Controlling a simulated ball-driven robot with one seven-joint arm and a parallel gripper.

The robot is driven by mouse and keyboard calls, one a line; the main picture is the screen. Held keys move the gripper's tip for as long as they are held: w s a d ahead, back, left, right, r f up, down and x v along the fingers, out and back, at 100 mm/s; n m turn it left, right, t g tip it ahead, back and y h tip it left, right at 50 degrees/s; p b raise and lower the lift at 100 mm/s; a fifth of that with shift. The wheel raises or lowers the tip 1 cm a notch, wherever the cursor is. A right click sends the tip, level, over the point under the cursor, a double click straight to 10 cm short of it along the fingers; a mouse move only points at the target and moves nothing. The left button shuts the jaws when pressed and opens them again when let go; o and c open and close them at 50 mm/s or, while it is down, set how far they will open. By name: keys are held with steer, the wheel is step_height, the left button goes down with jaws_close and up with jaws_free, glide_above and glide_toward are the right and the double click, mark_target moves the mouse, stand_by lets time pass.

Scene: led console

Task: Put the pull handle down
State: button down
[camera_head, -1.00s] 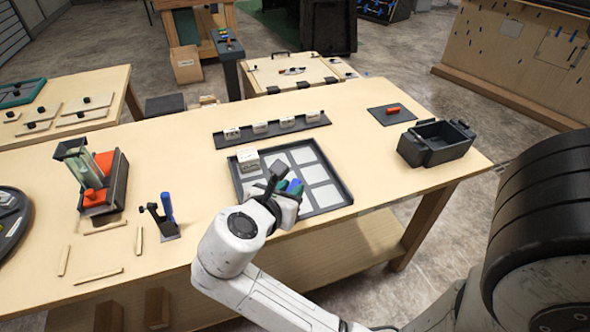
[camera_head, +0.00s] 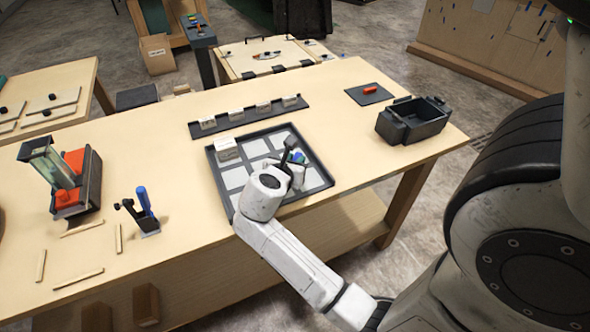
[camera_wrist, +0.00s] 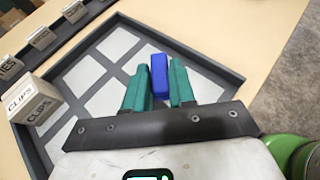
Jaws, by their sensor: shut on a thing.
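My gripper (camera_head: 295,158) is over the right part of the dark-rimmed tray (camera_head: 213,180), which has white square cells. In the wrist view, its two teal fingers (camera_wrist: 159,75) are shut on a blue block-shaped piece (camera_wrist: 159,70), which I take to be the pull handle. The piece sticks out a little beyond the fingertips. Its lower end and any gap to the tray floor cannot be made out. My wrist hides part of the tray in the head view.
A white box marked CLIPS (camera_wrist: 32,98) stands in the tray's back-left cell. A rack of small labelled boxes (camera_head: 250,117) is behind the tray. A dark bin (camera_head: 413,122) stands to the right, and a holder with a blue-handled tool (camera_head: 144,202) to the left.

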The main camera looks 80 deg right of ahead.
steer(key=shift+d+f, duration=0.15)
steer(key=shift+f, duration=0.75)
steer(key=shift+d+f, duration=0.1)
steer(key=shift+f, duration=0.8)
steer(key=shift+f, duration=0.15)
steer(key=c, duration=0.9)
jaws_free()
steer(key=shift+c, duration=0.2)
steer(key=shift+a+r, duration=0.2)
steer(key=shift+r, duration=0.05)
steer(key=v, duration=1.1)
steer(key=shift+a+r, duration=0.1)
steer(key=shift+a, duration=0.15)
